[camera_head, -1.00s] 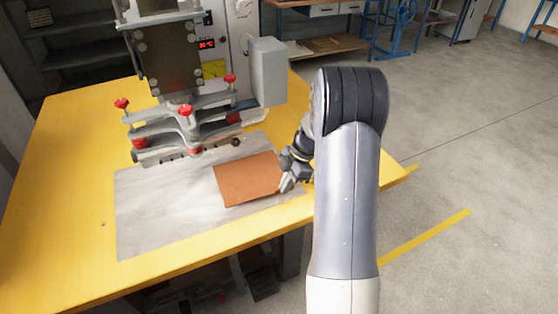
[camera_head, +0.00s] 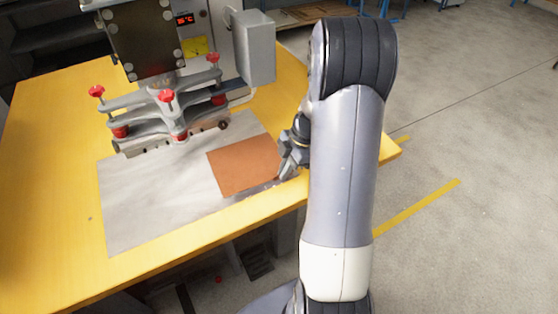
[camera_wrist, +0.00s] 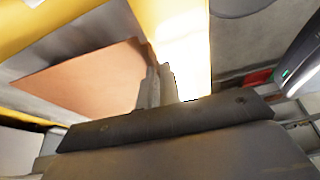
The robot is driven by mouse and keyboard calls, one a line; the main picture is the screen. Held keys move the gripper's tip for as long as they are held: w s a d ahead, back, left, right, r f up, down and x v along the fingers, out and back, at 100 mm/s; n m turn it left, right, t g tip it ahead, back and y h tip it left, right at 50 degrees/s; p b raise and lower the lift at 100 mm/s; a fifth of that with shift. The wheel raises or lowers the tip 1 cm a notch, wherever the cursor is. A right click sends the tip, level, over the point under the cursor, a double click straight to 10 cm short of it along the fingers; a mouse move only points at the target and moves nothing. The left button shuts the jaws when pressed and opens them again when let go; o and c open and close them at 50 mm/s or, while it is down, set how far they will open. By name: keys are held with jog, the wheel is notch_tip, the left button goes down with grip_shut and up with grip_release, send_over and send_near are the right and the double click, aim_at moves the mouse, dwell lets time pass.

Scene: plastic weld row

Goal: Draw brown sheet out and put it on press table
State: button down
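The brown sheet (camera_head: 245,164) lies flat on the grey metal plate (camera_head: 150,205) of the yellow press table (camera_head: 45,200), in front of and right of the press head. It also shows in the wrist view (camera_wrist: 90,78), at the left. My gripper (camera_head: 286,166) is low at the sheet's right edge, partly hidden by my arm. In the wrist view my two fingertips (camera_wrist: 160,86) are close together at the sheet's edge. Whether they pinch the edge or only stand beside it cannot be told.
The press head (camera_head: 165,105) with red knobs stands over the back of the plate. A grey box (camera_head: 253,47) hangs at its right. The left side of the plate is clear. The table's front edge runs close to my arm.

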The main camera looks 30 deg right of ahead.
jog(key=s+b, duration=0.2)
jog(key=s, duration=0.8)
jog(key=shift+d, duration=0.15)
jog(key=shift+s, duration=0.1)
